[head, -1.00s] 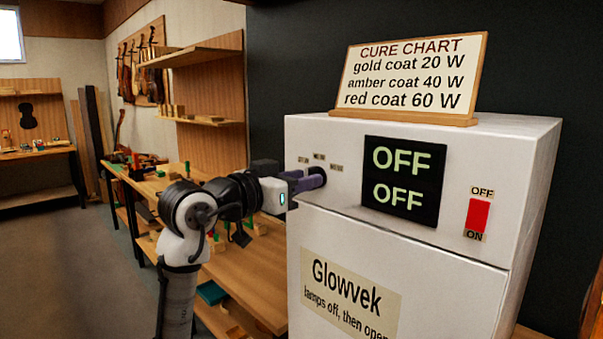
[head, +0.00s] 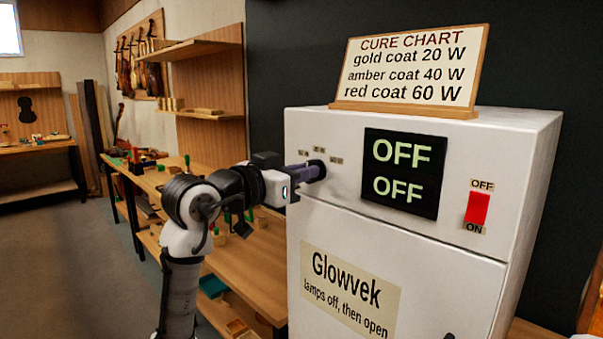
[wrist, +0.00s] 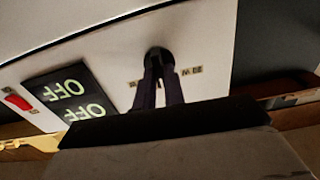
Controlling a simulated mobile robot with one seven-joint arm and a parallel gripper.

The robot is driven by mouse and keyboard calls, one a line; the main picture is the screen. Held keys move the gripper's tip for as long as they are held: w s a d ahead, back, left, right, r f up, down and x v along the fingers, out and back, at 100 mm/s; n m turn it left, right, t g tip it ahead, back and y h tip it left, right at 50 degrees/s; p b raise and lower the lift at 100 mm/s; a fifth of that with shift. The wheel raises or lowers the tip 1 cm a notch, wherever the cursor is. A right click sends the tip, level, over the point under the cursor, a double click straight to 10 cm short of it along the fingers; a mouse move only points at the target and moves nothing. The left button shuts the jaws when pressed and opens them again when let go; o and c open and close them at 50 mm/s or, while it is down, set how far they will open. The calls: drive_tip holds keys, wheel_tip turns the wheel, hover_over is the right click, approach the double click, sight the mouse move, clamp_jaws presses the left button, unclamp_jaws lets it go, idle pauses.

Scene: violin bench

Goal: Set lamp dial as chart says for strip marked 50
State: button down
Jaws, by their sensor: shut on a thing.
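The white Glowvek lamp cabinet (head: 470,160) stands at the right. Its dark round dial (head: 317,170) is at the upper left of the front, under small labels too small to read. My gripper (head: 306,172) is shut on the dial, which also shows in the wrist view (wrist: 160,60) between the fingertips. Fingers hide most of the dial, so its pointer is hidden. The cure chart (head: 412,67) on top reads gold coat 20 W, amber coat 40 W, red coat 60 W. The display (head: 402,172) reads OFF twice. No strip marked 50 can be made out.
A red switch (head: 477,208) between OFF and ON labels is at the cabinet's right. A lower sign (head: 350,290) reads "lamps off, then open". A wooden bench (head: 250,262) with small items runs behind my arm. Open floor (head: 60,250) lies at the left.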

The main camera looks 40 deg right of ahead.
drive_tip(key=shift+m, duration=0.3)
drive_tip(key=m+b, duration=0.2)
drive_tip(key=m, duration=0.3)
drive_tip(key=m+b, duration=0.2)
drive_tip(key=m, duration=0.4)
drive_tip(key=shift+s+f, duration=0.1)
drive_tip(key=shift+s, duration=0.1)
idle(0.3)
drive_tip(key=c, duration=1.5)
unclamp_jaws()
drive_tip(key=a+b, duration=0.1)
drive_tip(key=a, duration=0.3)
drive_tip(key=a+b, duration=0.1)
drive_tip(key=a, duration=0.4)
drive_tip(key=s+a+b, duration=0.1)
drive_tip(key=a, duration=0.3)
drive_tip(key=shift+a, duration=0.4)
